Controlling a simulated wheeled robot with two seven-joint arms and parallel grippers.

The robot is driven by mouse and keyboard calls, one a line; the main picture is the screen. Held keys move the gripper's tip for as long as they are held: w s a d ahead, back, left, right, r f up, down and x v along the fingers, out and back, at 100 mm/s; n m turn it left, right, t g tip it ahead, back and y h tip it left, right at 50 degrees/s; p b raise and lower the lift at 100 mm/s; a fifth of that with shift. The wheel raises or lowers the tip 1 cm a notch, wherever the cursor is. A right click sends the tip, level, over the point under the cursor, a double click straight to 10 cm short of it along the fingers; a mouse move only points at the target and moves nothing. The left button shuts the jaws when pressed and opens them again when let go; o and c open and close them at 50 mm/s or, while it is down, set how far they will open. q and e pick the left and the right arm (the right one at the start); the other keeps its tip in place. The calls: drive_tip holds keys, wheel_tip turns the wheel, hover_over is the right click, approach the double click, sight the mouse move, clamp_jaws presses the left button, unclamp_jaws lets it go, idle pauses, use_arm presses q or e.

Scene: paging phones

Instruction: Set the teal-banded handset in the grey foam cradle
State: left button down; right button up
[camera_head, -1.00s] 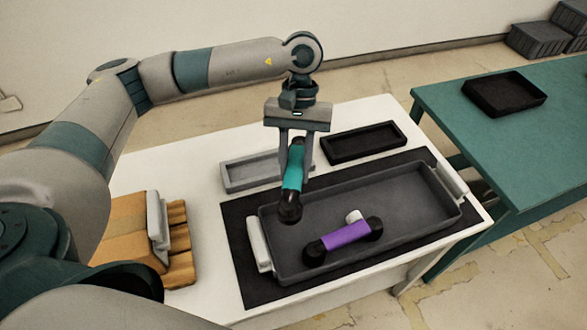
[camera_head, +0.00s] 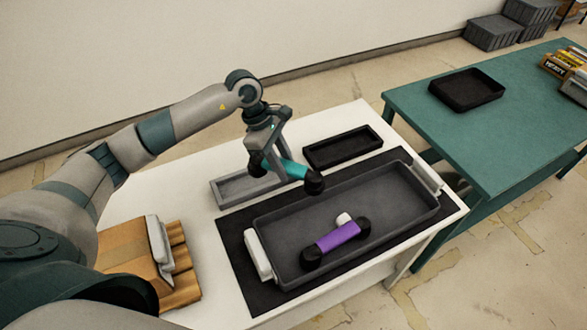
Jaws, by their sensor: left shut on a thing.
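The teal-banded handset (camera_head: 294,169) has black ends and is held in the air by my left gripper (camera_head: 272,167), which is shut on it. The handset lies slanted, its near black end over the far rim of the large grey tray. The grey foam cradle (camera_head: 226,200) is a shallow grey tray on the white table, just below and behind the gripper. Part of it is hidden by the gripper and handset. It looks empty where it shows. My right gripper is not in view.
A purple-banded handset (camera_head: 338,236) lies in the large grey tray (camera_head: 275,273) on a black mat. A black tray (camera_head: 343,147) stands behind it. A brown carton-like object (camera_head: 133,254) is at left. A teal table (camera_head: 510,125) with another black tray (camera_head: 466,90) stands at right.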

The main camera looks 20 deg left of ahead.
use_arm(q)
drive_tip(key=w+a+f+n+t+y+p, duration=0.1)
drive_tip(key=w+a+f+n+t+p, duration=0.1)
drive_tip(key=a+n, duration=0.7)
drive_tip(key=shift+w+a+f+n+t+y, duration=0.15)
drive_tip(key=shift+a+f+n+t+y, duration=0.2)
drive_tip(key=shift+a+t, duration=0.6)
drive_tip(key=shift+a+f+g, duration=0.1)
drive_tip(key=shift+a+g, duration=0.1)
drive_tip(key=shift+g, duration=0.05)
drive_tip(key=shift+f+b, duration=0.65)
drive_tip(key=shift+f, duration=0.75)
drive_tip(key=shift+f+b, duration=0.7)
drive_tip(key=shift+f, duration=0.7)
drive_tip(key=shift+b, duration=0.5)
drive_tip(key=shift+f+b, duration=0.45)
drive_tip(key=shift+f, duration=0.05)
